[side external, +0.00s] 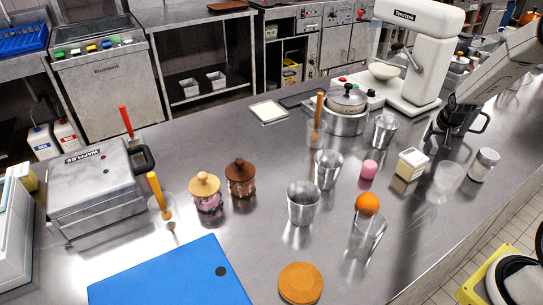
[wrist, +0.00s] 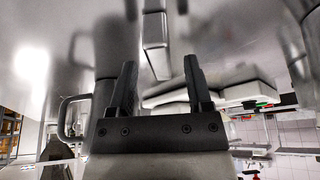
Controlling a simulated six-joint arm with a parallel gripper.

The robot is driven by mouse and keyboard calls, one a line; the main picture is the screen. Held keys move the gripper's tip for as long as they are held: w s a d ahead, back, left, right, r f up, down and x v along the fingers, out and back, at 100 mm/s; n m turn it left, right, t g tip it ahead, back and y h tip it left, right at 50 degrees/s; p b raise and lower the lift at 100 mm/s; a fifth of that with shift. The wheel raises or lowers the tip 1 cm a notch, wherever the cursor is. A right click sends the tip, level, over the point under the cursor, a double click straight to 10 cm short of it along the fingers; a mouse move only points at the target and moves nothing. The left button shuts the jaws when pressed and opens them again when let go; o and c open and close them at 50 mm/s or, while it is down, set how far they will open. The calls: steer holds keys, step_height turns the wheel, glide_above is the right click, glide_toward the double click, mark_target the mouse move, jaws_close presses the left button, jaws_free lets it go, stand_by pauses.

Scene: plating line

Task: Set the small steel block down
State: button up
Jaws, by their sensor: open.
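My gripper (side external: 441,138) is low over the right part of the steel counter in the side view, pointing down, its dark fingers apart. In the wrist view my gripper (wrist: 159,64) shows two black fingers spread with a gap between them. A narrow grey metal piece with straight edges (wrist: 155,45) shows beyond that gap; it looks like the small steel block, apart from both fingers as far as I can tell. I cannot make out the block in the side view, where the gripper may hide it.
A metal jug's handle (side external: 483,122) shows just right of my gripper. A white mixer (side external: 412,60) stands behind. A butter-coloured tub (side external: 410,164), a clear glass (side external: 447,180) and a lidded jar (side external: 484,165) stand in front. The counter's front edge runs close on the right.

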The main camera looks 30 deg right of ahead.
steer(key=v, duration=1)
steer(key=shift+a+r, duration=0.1)
steer(key=shift+a, duration=0.1)
stand_by(0.5)
steer(key=a+n+y, duration=0.2)
steer(key=a+n, duration=0.3)
steer(key=a, duration=1.4)
steer(key=s+a+f+n+y, duration=0.1)
steer(key=s+a+n, duration=0.3)
steer(key=s+a, duration=0.5)
steer(key=a, duration=0.3)
steer(key=shift+a+g, duration=0.3)
steer(key=shift+a, duration=0.1)
